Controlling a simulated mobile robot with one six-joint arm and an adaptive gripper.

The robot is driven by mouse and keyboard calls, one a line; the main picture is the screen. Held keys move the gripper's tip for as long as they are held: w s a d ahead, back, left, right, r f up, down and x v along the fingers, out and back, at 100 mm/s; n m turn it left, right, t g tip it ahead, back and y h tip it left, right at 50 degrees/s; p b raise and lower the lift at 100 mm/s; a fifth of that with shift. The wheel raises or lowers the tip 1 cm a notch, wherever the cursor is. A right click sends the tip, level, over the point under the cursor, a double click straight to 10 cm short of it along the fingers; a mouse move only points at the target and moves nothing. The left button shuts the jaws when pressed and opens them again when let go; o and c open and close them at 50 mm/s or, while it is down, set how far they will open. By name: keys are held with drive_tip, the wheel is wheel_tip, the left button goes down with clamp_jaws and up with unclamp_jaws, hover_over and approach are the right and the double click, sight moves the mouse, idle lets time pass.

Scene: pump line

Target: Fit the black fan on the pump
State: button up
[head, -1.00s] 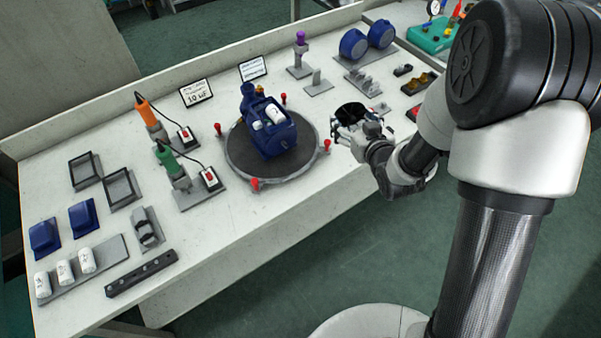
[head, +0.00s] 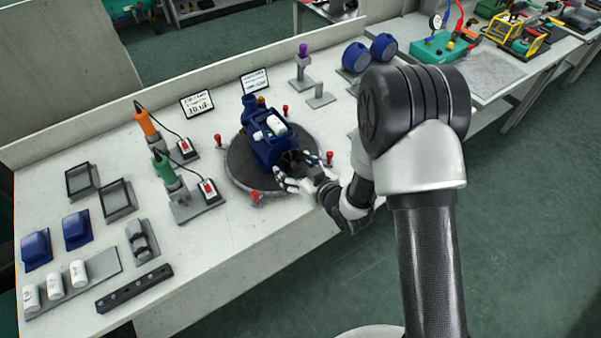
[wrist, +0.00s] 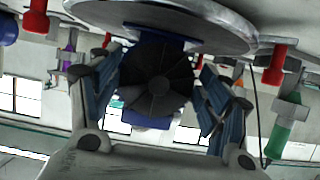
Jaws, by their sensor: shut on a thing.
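The blue pump (head: 262,142) sits on the round dark turntable (head: 241,168), with a white part on its top. My gripper (head: 294,174) is at the pump's near right end, over the turntable's edge. It is shut on the black fan (wrist: 157,80), which faces the wrist camera between the fingers (wrist: 160,98). In the head view the fan (head: 290,159) shows dark against the pump end. In the wrist view, which is upside down, blue pump parts (wrist: 148,122) show behind the fan. I cannot tell whether the fan touches the pump.
Red-topped clamps (head: 254,196) stand around the turntable rim. A green screwdriver (head: 165,170) and an orange one (head: 146,122) stand in holders to the left. Blue round covers (head: 356,57) lie at the back. The front middle of the bench is clear.

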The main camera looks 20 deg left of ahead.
sight(284, 156)
drive_tip(key=shift+w+a, duration=0.75)
drive_tip(key=shift+a, duration=0.15)
drive_tip(key=shift+w+a, duration=0.1)
drive_tip(key=shift+a, duration=0.05)
drive_tip(key=shift+w+a+b, duration=0.1)
drive_tip(key=shift+w+b, duration=0.05)
drive_tip(key=shift+b, duration=0.45)
idle(0.4)
drive_tip(key=shift+w+a+r, duration=0.1)
drive_tip(key=shift+a+r, duration=0.05)
drive_tip(key=shift+r, duration=0.05)
idle(0.8)
drive_tip(key=shift+s+d+f, duration=0.15)
drive_tip(key=shift+s+d, duration=0.05)
drive_tip(key=shift+d, duration=0.05)
drive_tip(key=shift+s+d+b, duration=0.45)
drive_tip(key=shift+s+d, duration=0.65)
drive_tip(key=shift+d, duration=0.2)
